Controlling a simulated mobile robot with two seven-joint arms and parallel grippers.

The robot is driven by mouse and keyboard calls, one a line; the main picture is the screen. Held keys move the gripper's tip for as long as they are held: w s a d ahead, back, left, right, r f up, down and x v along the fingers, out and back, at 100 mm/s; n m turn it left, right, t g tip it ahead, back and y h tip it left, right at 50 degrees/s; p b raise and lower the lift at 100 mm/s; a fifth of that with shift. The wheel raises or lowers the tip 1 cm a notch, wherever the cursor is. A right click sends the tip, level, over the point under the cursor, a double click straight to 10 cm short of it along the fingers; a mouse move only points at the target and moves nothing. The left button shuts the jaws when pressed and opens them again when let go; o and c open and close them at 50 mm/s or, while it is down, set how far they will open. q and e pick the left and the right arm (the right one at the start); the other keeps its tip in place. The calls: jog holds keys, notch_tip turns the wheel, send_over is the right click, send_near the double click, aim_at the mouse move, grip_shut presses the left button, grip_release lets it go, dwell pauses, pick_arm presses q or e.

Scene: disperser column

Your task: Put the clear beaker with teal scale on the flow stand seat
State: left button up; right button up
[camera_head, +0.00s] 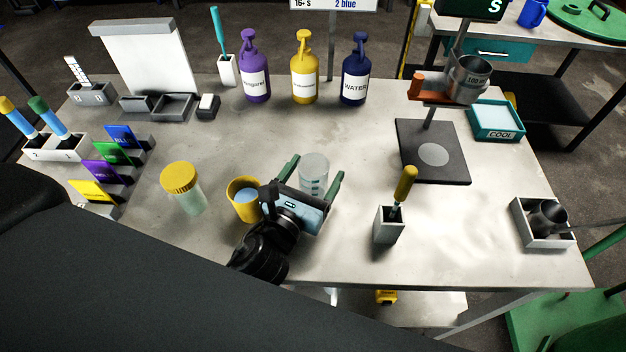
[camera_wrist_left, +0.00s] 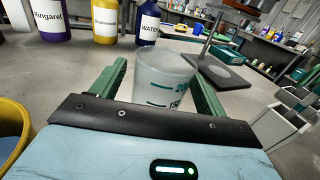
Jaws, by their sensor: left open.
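The clear beaker with teal scale marks (camera_head: 314,172) stands upright on the table, just right of the table's middle. My left gripper (camera_head: 313,176) is open, with one green finger on each side of the beaker. In the left wrist view the beaker (camera_wrist_left: 162,72) shows between the two fingers, and I see no clear grip on it. The flow stand (camera_head: 405,165) has a dark base plate at the right, with a round grey seat (camera_head: 433,153) on it. A post above carries an orange clamp and a metal cup (camera_head: 468,80). My right gripper is not in view.
A yellow cup (camera_head: 243,200) stands close left of my left gripper. A grey holder with a yellow-handled tool (camera_head: 389,225) stands between beaker and flow stand, nearer the front edge. A yellow-lidded jar (camera_head: 183,187) is left. Three bottles (camera_head: 304,75) line the back.

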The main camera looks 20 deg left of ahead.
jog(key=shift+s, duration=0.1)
